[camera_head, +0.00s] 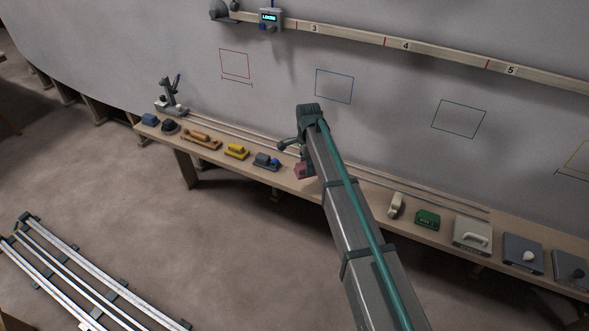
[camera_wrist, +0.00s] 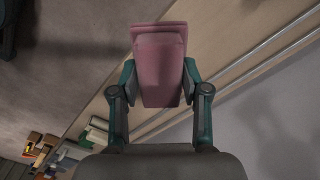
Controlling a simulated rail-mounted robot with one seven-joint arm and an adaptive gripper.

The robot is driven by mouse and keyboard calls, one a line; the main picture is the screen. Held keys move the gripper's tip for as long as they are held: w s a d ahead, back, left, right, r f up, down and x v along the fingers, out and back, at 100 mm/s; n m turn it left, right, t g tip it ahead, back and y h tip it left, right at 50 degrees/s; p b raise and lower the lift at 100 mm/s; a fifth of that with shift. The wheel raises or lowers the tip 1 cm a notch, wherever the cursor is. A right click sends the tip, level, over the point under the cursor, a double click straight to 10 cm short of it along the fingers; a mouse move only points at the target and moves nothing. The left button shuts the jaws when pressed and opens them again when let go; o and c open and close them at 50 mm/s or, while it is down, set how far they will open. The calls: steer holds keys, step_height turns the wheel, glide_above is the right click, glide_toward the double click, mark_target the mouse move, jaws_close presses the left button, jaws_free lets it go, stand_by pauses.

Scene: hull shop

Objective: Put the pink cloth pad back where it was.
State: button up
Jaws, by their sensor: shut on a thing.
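The pink cloth pad (camera_wrist: 160,62) sits between the two fingers of my gripper (camera_wrist: 158,82) in the wrist view. The fingers press on its sides, and its far end sticks out past them. In the head view the pad (camera_head: 303,170) shows as a small pink patch at the bench, beside my gripper (camera_head: 293,150), partly hidden by my arm. The long wooden bench (camera_head: 348,190) lies under or behind it. I cannot tell whether the pad touches the bench.
To the right are a cream item (camera_head: 396,205), a green box (camera_head: 427,219) and a grey handled block (camera_head: 472,236). The hull wall (camera_head: 390,120) rises behind.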

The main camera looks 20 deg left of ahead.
steer(key=w+a+f, duration=0.2)
steer(key=w+a+f+p, duration=0.1)
steer(key=w+a+f, duration=0.1)
steer(key=f, duration=0.1)
steer(key=w+a+f+p, duration=0.1)
steer(key=w+a+f, duration=0.1)
steer(key=shift+w+a+f, duration=0.1)
steer(key=shift+w+f, duration=0.2)
steer(key=shift+w, duration=0.1)
steer(key=shift+f+p, duration=0.65)
steer(key=shift+f, duration=1)
steer(key=shift+f, duration=0.2)
steer(key=o, duration=1.1)
steer(key=shift+r, duration=0.1)
step_height(320, 180, up, 12)
steer(key=b, duration=0.2)
steer(key=shift+r+b, duration=0.1)
steer(key=shift+b, duration=0.25)
